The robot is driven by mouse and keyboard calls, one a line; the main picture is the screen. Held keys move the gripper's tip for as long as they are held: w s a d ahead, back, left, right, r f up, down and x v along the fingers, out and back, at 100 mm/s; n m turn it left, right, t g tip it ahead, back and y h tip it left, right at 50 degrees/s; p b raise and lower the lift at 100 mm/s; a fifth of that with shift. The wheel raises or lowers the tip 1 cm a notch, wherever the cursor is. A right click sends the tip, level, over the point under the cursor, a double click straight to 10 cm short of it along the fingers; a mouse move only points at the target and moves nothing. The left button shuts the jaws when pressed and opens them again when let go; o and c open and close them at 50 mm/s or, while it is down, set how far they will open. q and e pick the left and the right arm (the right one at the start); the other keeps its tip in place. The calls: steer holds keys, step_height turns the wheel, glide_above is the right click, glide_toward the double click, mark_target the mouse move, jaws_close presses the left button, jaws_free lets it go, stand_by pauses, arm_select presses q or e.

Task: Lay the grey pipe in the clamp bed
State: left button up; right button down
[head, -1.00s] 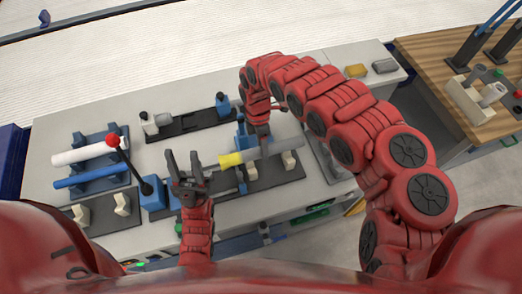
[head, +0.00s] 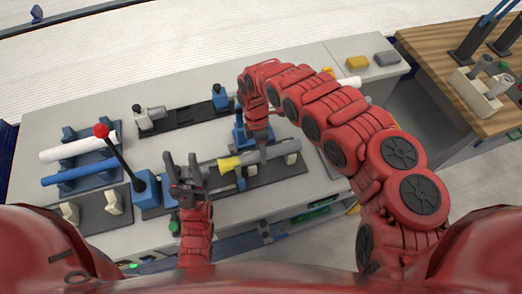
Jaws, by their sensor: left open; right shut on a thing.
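The grey pipe (head: 278,150) with a yellow left end (head: 229,164) is held low, nearly level, over the front right of the bench. My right gripper (head: 262,152) reaches down from above and is shut on its middle; the fingertips are partly hidden. I take the dark front plate (head: 275,173) with cream blocks (head: 251,170) as the clamp bed. The pipe appears just above or behind these blocks; I cannot tell whether it touches them. My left gripper (head: 181,168) is open and empty, pointing up the picture, left of the yellow end.
A blue lever clamp (head: 146,188) with a red knob (head: 101,130) stands close left of my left gripper. White (head: 62,152) and blue (head: 68,178) pipes lie on a blue rack at left. A black rail (head: 185,118) lies behind. Bare bench top lies between.

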steer(key=shift+c, duration=1.3)
jaws_free()
steer(key=shift+r, duration=0.15)
